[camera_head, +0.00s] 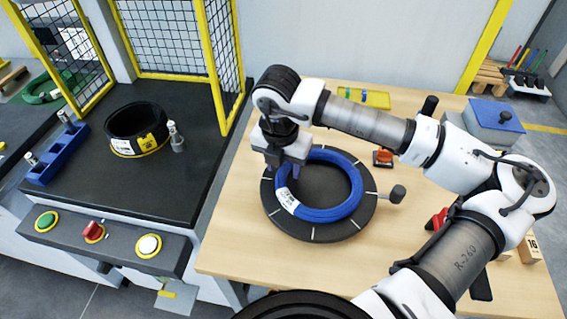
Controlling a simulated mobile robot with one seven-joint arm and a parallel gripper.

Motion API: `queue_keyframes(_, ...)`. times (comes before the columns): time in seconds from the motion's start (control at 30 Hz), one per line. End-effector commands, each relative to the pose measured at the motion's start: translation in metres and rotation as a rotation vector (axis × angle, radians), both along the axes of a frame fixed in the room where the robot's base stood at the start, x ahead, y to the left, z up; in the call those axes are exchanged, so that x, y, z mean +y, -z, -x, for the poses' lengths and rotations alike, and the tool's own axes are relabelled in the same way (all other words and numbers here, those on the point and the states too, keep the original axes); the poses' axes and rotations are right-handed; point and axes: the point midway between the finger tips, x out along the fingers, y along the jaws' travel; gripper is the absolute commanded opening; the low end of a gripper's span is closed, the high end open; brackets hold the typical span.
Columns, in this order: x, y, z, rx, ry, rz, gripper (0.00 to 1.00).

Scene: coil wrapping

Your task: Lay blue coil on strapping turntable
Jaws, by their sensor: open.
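The blue coil (350,205) lies flat on the strapping turntable (318,232), a dark round disc with white tick marks on the wooden table. A white label shows on the coil's left side. The coil's ring sits inside the disc's edge, a little toward the back right, around the dark centre. My gripper (284,174) is at the coil's upper left, pointing down, with its fingers beside the ring. It is open. The fingertips partly hide that stretch of coil, and I cannot tell whether they touch it.
A knobbed handle (397,194) sticks out at the turntable's right. Bare tabletop lies in front of the turntable.

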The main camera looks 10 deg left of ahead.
Motion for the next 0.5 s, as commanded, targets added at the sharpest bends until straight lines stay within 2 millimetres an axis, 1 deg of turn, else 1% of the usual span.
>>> queue_keyframes(0.13,0.0,-0.003,0.0,0.0,0.0,0.0,0.45)
queue_keyframes(0.23,0.0,-0.01,0.0,-0.003,0.001,0.001,0.45)
queue_keyframes(0.37,0.001,-0.035,0.003,-0.006,0.0,0.002,0.45)
queue_keyframes(0.5,0.002,-0.066,0.007,-0.006,0.0,0.002,0.45)
